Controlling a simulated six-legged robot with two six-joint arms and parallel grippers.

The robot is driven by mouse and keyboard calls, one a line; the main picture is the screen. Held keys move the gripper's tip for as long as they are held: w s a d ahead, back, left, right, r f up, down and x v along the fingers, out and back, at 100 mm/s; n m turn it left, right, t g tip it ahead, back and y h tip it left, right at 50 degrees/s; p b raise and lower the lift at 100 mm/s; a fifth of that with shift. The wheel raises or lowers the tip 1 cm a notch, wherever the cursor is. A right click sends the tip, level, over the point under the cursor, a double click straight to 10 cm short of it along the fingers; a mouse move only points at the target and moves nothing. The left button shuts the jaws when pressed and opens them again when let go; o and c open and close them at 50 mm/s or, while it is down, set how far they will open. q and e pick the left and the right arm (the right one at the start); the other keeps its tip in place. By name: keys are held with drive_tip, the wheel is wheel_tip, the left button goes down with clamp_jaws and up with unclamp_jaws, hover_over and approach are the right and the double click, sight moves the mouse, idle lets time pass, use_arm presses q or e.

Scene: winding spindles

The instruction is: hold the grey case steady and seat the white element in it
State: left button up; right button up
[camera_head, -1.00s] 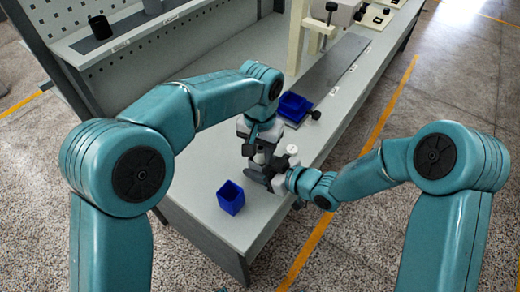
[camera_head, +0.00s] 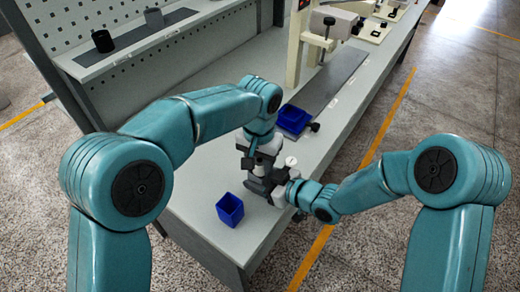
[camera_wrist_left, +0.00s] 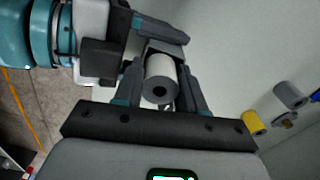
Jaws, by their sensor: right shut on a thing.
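The white element (camera_wrist_left: 161,80), a short cylinder with a dark hole in its near end, shows in the left wrist view between the fingers of my left gripper (camera_wrist_left: 160,80). I cannot tell if both fingers press on it. The grey case (camera_wrist_left: 165,47) is just beyond it, largely hidden; how deep the element sits in it is unclear. My right gripper (camera_wrist_left: 150,28) comes in from the upper left and is shut on the case. In the head view my left gripper (camera_head: 258,182) and right gripper (camera_head: 277,184) meet low over the bench; the element is hidden there.
A blue bin (camera_head: 230,209) stands on the near bench (camera_head: 215,165), another blue bin (camera_head: 294,118) farther back. A grey cylinder (camera_wrist_left: 290,95) and a yellow cylinder (camera_wrist_left: 254,123) lie at the right in the left wrist view. A cream machine (camera_head: 325,30) stands behind. The bench's right edge is close.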

sight(259, 161)
use_arm(q)
wheel_tip(259, 161, up, 12)
use_arm(e)
drive_tip(key=shift+f, duration=0.35)
drive_tip(key=o, duration=1.1)
drive_tip(key=shift+w, duration=0.15)
use_arm(q)
drive_tip(key=shift+w+f, duration=0.1)
drive_tip(key=shift+w, duration=0.05)
use_arm(e)
drive_tip(key=shift+r, duration=0.1)
